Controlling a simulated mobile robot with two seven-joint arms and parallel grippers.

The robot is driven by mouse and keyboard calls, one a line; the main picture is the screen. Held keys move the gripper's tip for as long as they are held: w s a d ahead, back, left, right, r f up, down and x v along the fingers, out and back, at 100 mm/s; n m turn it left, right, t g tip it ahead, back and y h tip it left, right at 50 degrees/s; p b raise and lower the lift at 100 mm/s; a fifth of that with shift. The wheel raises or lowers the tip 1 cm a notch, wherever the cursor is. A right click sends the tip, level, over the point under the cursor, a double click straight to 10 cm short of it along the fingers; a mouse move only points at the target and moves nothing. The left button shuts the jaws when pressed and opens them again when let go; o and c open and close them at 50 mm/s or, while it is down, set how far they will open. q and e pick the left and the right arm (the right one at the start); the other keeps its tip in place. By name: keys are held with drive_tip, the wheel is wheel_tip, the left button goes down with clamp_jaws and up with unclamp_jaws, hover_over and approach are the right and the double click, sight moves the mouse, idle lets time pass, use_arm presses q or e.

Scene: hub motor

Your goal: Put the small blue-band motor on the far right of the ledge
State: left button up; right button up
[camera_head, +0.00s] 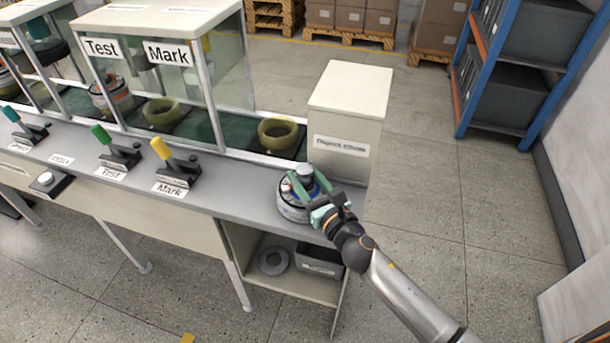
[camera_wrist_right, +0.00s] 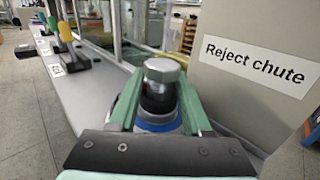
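The small blue-band motor (camera_head: 291,208) stands upright on the right end of the grey ledge (camera_head: 235,202), in front of the reject chute. It has a grey metal cap and a dark neck; its blue band (camera_wrist_right: 157,127) shows low between the fingers in the right wrist view. My right gripper (camera_head: 309,182) reaches in from the lower right, with its green fingers on both sides of the neck. In the right wrist view the fingers (camera_wrist_right: 160,95) lie close against the neck and look shut on it. My left gripper is in neither view.
The white reject chute box (camera_head: 347,105) stands right behind the motor. Levers, including the yellow one (camera_head: 170,160), stand along the ledge to the left. Glass-walled stations (camera_head: 165,80) line the back. A shelf below holds a grey ring (camera_head: 273,261) and dark bin (camera_head: 319,262).

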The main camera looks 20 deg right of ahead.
drive_tip(key=shift+o, duration=1)
drive_tip(key=shift+r, duration=0.1)
drive_tip(key=s, duration=0.3)
drive_tip(key=s+d+b, duration=0.1)
drive_tip(key=s, duration=0.2)
drive_tip(key=s+d, duration=0.1)
drive_tip(key=s, duration=0.3)
drive_tip(key=shift+s+d+b, duration=0.2)
drive_tip(key=shift+s+b, duration=0.1)
drive_tip(key=shift+s, duration=0.55)
